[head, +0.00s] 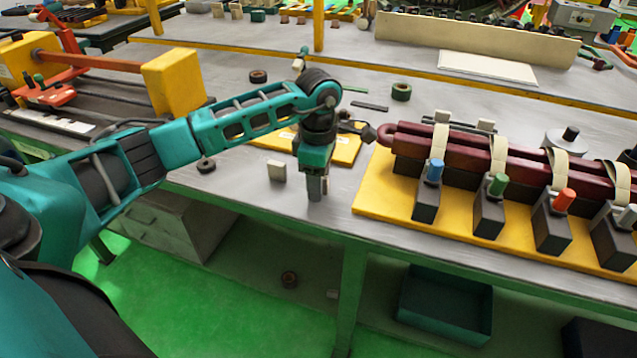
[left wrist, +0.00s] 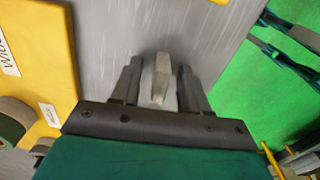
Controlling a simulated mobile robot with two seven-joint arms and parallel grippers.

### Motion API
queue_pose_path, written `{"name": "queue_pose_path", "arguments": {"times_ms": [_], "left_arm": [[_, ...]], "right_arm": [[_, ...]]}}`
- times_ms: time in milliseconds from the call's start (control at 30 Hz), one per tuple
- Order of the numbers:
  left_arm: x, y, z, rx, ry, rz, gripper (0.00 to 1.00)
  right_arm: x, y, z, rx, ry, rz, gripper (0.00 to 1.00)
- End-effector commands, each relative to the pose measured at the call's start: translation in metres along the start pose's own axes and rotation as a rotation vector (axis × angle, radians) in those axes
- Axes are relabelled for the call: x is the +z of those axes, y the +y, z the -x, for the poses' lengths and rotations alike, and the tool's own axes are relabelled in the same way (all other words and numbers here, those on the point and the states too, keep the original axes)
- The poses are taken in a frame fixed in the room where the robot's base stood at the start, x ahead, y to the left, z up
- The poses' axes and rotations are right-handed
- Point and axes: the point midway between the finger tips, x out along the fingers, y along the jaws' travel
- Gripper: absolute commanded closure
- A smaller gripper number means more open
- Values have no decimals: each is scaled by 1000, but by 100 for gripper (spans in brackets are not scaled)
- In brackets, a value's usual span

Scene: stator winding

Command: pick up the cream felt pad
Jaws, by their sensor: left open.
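My left gripper (head: 317,190) points down at the near edge of the bench. In the left wrist view the left gripper (left wrist: 160,84) is open, with a finger on each side of a pale cream-grey upright piece (left wrist: 161,76), which looks like the felt pad. Small gaps show between it and the fingers. In the head view the fingers mostly hide this piece. I cannot tell for sure which one is the felt pad. My right gripper is out of view.
A yellow board (head: 346,150) lies behind the gripper; it also shows in the left wrist view (left wrist: 42,60). A yellow-based fixture (head: 372,199) with dark red bars and coloured knobs stands to the right. The bench's front edge is close, with green floor below.

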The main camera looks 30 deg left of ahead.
Motion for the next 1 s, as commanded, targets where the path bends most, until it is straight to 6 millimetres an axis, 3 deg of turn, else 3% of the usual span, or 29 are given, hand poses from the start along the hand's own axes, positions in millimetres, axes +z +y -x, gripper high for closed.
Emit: {"name": "queue_pose_path", "arguments": {"times_ms": [67, 500, 1000], "left_arm": [[0, 0, 0, 0, 0, 0, 57], [0, 0, 1, 0, 0, 0, 99], [0, 0, 9, 1, -1, 0, 100]], "right_arm": [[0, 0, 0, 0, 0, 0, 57], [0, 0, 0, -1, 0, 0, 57], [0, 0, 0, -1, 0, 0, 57]]}}
